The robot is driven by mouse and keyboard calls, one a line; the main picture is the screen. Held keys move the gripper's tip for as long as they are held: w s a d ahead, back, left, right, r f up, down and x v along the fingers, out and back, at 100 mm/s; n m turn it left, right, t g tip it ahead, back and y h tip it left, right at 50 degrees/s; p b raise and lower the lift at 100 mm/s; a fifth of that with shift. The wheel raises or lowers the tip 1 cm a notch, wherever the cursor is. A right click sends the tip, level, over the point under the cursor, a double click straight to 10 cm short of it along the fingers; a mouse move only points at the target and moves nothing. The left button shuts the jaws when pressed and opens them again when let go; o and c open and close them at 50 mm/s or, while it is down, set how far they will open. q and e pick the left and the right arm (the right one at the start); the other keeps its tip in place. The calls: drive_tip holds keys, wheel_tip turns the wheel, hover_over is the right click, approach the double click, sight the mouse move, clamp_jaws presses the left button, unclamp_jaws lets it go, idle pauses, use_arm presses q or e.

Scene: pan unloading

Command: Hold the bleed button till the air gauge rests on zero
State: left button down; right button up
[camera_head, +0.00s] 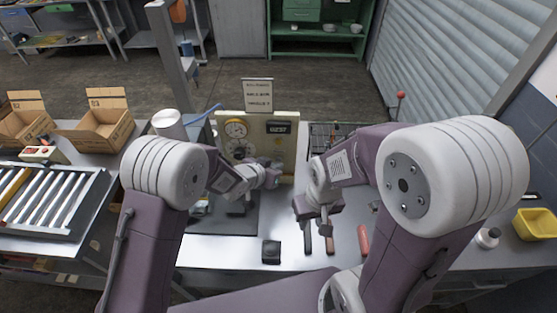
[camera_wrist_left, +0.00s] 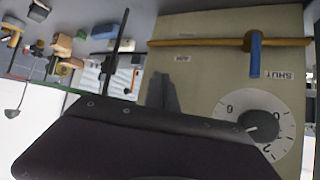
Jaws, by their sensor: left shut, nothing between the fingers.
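In the left wrist view, the panel (camera_wrist_left: 195,75) looks upside down. It carries a dial (camera_wrist_left: 258,122) with a dark centre and a white pointer, a blue valve handle (camera_wrist_left: 256,55), and labels reading SHUT and AIR. My left gripper (camera_head: 275,172) is shut and empty in front of the panel's lower part. Its fingers also show in the left wrist view (camera_wrist_left: 162,92). I cannot pick out the bleed button. My right gripper (camera_head: 325,215) is low over the bench; its jaw gap is unclear.
A dark digital display (camera_head: 279,127) is on the panel's upper right, and a sign (camera_head: 257,95) stands above. A black block (camera_head: 271,252) and a red-handled tool (camera_head: 363,240) lie on the bench. A roller rack (camera_head: 40,200) and open cartons (camera_head: 98,125) are left; a yellow bin (camera_head: 535,224) is right.

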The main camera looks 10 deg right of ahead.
use_arm(q)
drive_tip(key=shift+w+d, duration=0.1)
drive_tip(key=shift+w, duration=0.3)
idle(1.7)
idle(0.7)
drive_tip(key=shift+s+a, duration=0.25)
drive_tip(key=shift+s, duration=0.6)
drive_tip(key=s+b, duration=0.1)
drive_tip(key=s, duration=0.1)
drive_tip(key=s+a+b, duration=0.1)
drive_tip(key=s, duration=0.1)
drive_tip(key=shift+s+a, duration=0.15)
drive_tip(key=shift+s, duration=0.25)
drive_tip(key=shift+a, duration=0.1)
